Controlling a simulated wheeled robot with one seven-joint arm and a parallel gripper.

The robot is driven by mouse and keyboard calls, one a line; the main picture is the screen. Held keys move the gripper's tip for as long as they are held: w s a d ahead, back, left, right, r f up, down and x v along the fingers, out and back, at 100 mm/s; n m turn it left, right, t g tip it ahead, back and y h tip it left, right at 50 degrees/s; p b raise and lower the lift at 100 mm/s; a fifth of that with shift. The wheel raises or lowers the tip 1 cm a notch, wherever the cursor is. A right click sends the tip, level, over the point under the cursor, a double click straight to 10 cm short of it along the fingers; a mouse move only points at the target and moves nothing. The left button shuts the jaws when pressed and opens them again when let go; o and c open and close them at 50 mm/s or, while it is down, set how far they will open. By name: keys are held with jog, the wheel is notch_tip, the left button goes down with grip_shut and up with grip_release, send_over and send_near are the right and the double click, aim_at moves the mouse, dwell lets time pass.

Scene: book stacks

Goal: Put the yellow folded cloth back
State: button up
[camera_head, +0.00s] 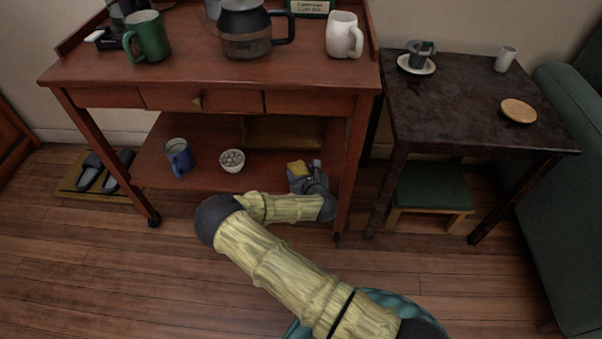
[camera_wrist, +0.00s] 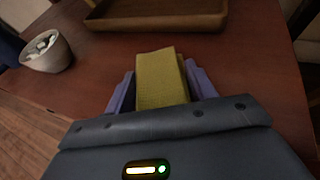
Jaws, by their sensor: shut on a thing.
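My gripper (camera_wrist: 161,90) is shut on the yellow folded cloth (camera_wrist: 160,75), which sits between its two purple-grey fingers in the wrist view. In the head view, the cloth (camera_head: 298,168) shows as a small yellow patch at my gripper (camera_head: 300,174), over the right part of the cart's lower shelf (camera_head: 205,195). A wooden tray (camera_wrist: 158,17) lies on the shelf beyond the cloth; it shows dimly at the back of the shelf in the head view (camera_head: 282,132). I cannot tell whether the cloth touches the shelf.
A white bowl (camera_head: 232,160) with pale contents and a blue mug (camera_head: 179,157) stand left of my gripper on the shelf. The cart's top (camera_head: 190,65) is overhead, and its front right leg (camera_head: 354,160) is close on the right. A dark side table (camera_head: 460,90) stands further right.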

jog(key=o, duration=1)
jog(key=shift+d+f, duration=0.1)
jog(key=shift+c, duration=0.2)
jog(key=p+v, duration=0.5)
jog(key=v, duration=0.7)
